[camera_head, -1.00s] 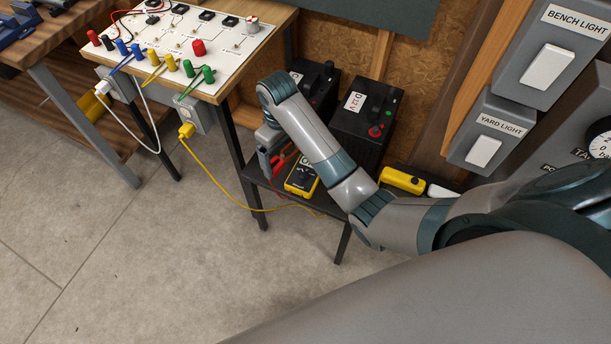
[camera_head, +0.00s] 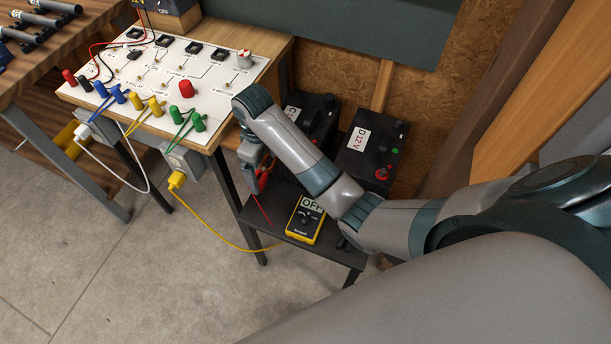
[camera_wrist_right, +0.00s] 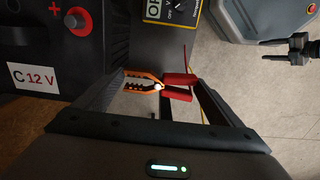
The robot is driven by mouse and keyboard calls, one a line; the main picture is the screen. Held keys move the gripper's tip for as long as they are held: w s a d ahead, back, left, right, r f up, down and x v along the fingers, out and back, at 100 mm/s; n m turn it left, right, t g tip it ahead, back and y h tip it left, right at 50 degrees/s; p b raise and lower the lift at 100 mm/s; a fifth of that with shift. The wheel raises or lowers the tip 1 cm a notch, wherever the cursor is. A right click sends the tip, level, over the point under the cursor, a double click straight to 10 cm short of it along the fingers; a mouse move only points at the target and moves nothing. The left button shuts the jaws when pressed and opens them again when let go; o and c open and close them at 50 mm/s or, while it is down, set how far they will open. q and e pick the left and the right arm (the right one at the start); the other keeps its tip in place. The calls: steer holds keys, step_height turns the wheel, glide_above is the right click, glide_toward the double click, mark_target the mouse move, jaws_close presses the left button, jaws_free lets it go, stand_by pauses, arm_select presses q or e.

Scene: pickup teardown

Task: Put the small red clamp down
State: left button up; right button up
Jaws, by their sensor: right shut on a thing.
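My right gripper (camera_head: 258,178) is over the left part of the low black shelf (camera_head: 285,245), left of the yellow multimeter. It is shut on the small red clamp (camera_head: 264,179), which is partly hidden in the head view. In the right wrist view, the clamp (camera_wrist_right: 178,87) lies crosswise between the fingertips (camera_wrist_right: 158,86), with red handles to the right and orange toothed jaws to the left. I cannot tell whether the clamp touches the shelf.
The yellow multimeter (camera_head: 305,219), reading OFF, lies on the shelf. Black batteries C (camera_head: 312,112) and D (camera_head: 372,158) stand behind. The white circuit panel (camera_head: 165,75) is above left. A yellow cord (camera_head: 205,222) runs to the shelf. Floor at the left is clear.

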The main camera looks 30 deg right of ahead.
steer(key=shift+s+a+r, duration=0.1)
steer(key=shift+s+r, duration=0.1)
steer(key=shift+s, duration=0.1)
glide_above(272, 205)
step_height(272, 205, down, 14)
steer(key=shift+r, duration=0.2)
arm_select(q)
steer(key=shift+w+r, duration=0.1)
arm_select(e)
steer(key=shift+f, duration=0.3)
steer(key=shift+f, duration=1.95)
arm_select(q)
steer(key=shift+w+d+r+t, duration=0.25)
steer(key=shift+w+d+t, duration=0.1)
steer(key=shift+w, duration=0.35)
steer(key=shift+s+f, duration=0.1)
arm_select(e)
steer(key=shift+f, duration=0.15)
